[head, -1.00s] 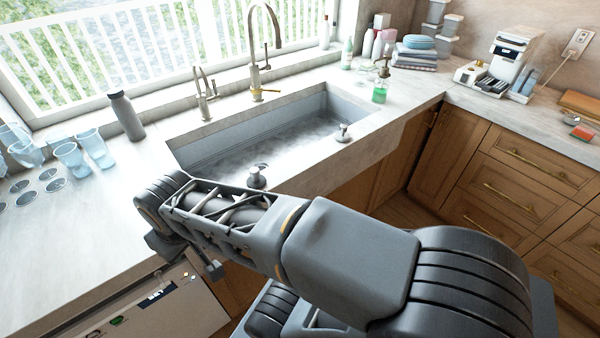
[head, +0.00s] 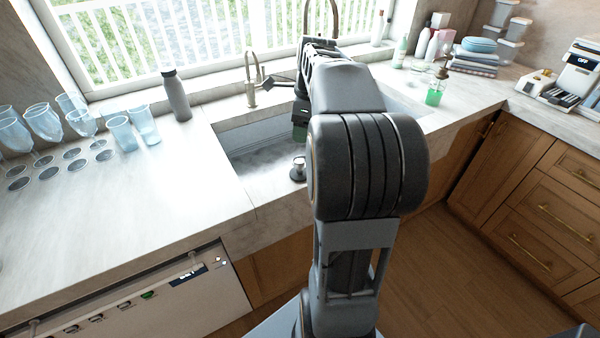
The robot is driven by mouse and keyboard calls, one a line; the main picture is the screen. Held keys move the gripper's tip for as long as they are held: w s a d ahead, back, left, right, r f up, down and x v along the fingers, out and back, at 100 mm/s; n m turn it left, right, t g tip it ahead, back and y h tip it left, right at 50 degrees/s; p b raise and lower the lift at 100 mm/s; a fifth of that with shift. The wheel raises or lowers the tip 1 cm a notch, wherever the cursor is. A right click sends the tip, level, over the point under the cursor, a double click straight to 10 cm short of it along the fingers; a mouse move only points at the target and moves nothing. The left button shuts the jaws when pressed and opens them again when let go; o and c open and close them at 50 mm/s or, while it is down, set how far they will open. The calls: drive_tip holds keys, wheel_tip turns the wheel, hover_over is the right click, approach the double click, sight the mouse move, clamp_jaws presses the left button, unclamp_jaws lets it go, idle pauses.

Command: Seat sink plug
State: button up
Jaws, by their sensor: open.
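The sink (head: 250,158) is set in the marble counter, with a grey, cloudy surface inside. A small dark and silver stopper-like piece (head: 298,169), perhaps the plug, stands upright on the front rim of the sink. My arm reaches over the sink and hides its right part. My gripper (head: 300,128) hangs over the sink, above and behind the stopper-like piece and apart from it. It is open, with nothing seen in it; its fingertips are small and partly hidden. The drain is not visible.
A small tap (head: 252,85) and a taller faucet (head: 334,15) stand behind the sink. A grey bottle (head: 176,96) and blue glasses (head: 143,124) are left. A green soap bottle (head: 434,93) is right. The front left counter (head: 120,205) is clear.

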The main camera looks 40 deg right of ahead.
drive_tip(key=d+f+m, duration=0.1)
drive_tip(key=f, duration=0.1)
hover_over(300, 161)
drive_tip(key=shift+m, duration=0.3)
drive_tip(key=f, duration=0.5)
drive_tip(key=shift+s+d+b, duration=0.25)
drive_tip(key=shift+d+b, duration=0.1)
drive_tip(key=shift+w+a+f, duration=0.1)
drive_tip(key=shift+f, duration=1)
drive_tip(key=shift+w+a+f, duration=0.15)
drive_tip(key=shift+f, duration=0.95)
drive_tip(key=shift+w+a+f, duration=0.1)
drive_tip(key=shift+f, duration=1)
drive_tip(key=c, duration=1)
